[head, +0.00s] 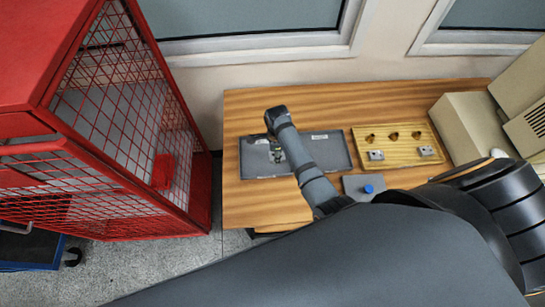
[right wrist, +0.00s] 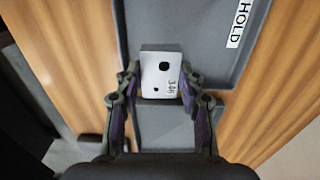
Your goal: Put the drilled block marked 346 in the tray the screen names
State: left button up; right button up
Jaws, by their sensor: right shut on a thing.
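The drilled block marked 346 (right wrist: 161,82) is a pale block with dark holes, seen in the right wrist view. My right gripper (right wrist: 160,76) is shut on it, one finger on each side. In the head view my right gripper (head: 276,152) is over the left part of a grey tray area (head: 330,155) on the table. The right wrist view shows a grey tray (right wrist: 205,55) with a HOLD label (right wrist: 239,22) beneath the block. I cannot tell whether the block touches the tray. No readable screen is in view. My left gripper is not in view.
A yellow wooden rack (head: 400,177) with holes and two metal blocks stands right of the tray. A grey plate with a blue knob (head: 368,188) is in front. Beige equipment (head: 470,125) is at the right. A red mesh cage (head: 120,130) stands left of the table.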

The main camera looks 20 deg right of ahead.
aim_at(273, 158)
jog(key=shift+w+a+f, duration=0.25)
jog(key=shift+w+f, duration=0.1)
jog(key=shift+f, duration=0.25)
jog(key=f, duration=0.3)
jog(key=shift+w+a+f, duration=0.2)
jog(key=shift+a+f, duration=0.05)
jog(key=shift+f, duration=0.15)
jog(key=o, duration=1.2)
jog(key=shift+f, duration=0.1)
jog(key=shift+o, duration=0.2)
